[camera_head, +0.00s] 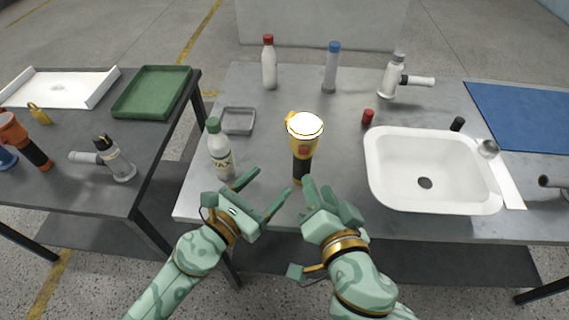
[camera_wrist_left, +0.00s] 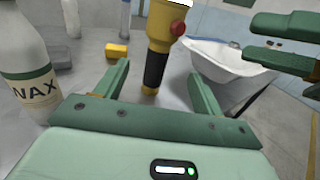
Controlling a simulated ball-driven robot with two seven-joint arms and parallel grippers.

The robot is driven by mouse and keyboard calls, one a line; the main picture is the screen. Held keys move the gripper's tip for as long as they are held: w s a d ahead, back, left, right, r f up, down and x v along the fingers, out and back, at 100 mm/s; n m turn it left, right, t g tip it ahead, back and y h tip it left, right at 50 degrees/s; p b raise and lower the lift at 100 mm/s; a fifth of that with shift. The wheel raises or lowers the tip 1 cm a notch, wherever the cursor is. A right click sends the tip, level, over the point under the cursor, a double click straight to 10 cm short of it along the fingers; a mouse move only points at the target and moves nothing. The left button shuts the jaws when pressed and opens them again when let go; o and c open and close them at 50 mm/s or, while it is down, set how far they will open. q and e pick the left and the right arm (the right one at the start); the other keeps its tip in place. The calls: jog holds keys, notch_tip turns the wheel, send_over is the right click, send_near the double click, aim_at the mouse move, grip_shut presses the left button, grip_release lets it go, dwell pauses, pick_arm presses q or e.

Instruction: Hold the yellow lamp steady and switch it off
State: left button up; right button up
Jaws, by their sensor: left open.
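I see no contact with the lamp.
A white bottle with a green cap (camera_head: 220,150) stands close left of the lamp. A small grey tray (camera_head: 238,121) lies behind it. The white sink (camera_head: 378,180) is at right, with a red cap (camera_head: 368,116) by its corner. Other bottles stand at the back.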

aim_at(308, 146)
pick_arm(q)
jog(key=x, duration=1.5)
jog(key=c, duration=1.2)
pick_arm(e)
grip_shut()
